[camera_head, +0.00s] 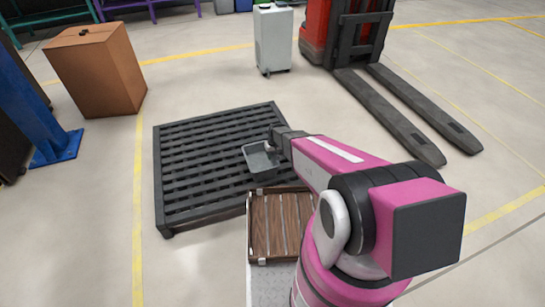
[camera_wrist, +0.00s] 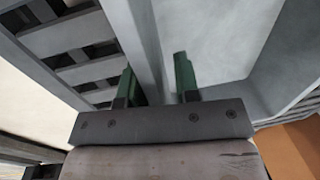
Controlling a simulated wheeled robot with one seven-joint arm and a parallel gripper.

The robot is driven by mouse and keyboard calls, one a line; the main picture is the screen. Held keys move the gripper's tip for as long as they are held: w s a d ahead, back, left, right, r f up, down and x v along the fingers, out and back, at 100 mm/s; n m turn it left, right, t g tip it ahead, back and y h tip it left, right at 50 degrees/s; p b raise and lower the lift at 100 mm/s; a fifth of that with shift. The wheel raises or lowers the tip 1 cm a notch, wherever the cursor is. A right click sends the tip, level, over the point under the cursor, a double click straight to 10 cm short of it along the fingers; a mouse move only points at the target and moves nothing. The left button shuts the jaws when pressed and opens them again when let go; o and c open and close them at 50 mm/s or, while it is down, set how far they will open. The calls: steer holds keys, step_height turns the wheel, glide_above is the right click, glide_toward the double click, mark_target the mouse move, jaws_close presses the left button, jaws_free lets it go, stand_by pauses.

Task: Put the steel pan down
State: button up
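The steel pan (camera_head: 261,160) is a grey, open, rectangular pan over the right part of the black slatted pallet in the head view. I cannot tell whether its underside touches the slats. My gripper (camera_head: 274,142) is at its upper right edge. In the wrist view the pan (camera_wrist: 220,35) fills the upper right, and my gripper's two green fingers (camera_wrist: 158,82) stand on either side of its wall, shut on it. The pan looks empty; part of its inside is hidden.
The black pallet (camera_head: 190,170) lies low on the floor, its left part bare. A wooden tray (camera_head: 267,225) is in front of it. Behind are a brown box (camera_head: 98,70), a white cabinet (camera_head: 273,40) and a red forklift (camera_head: 316,35) with long forks. A blue post stands at left.

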step_height(320, 180, up, 12)
steer(key=d, duration=0.1)
steer(key=s+d+r+m, duration=0.1)
steer(key=s+d+r, duration=0.3)
steer(key=s+r, duration=0.3)
steer(key=s+d+r+m, duration=0.1)
steer(key=s+d+r, duration=0.3)
steer(key=s+r, duration=0.3)
steer(key=s+d+r+m+h, duration=0.1)
steer(key=s+d+r, duration=0.3)
steer(key=s+r, duration=0.3)
steer(key=shift+s+r, duration=0.2)
steer(key=shift+r, duration=0.1)
steer(key=shift+a, duration=0.2)
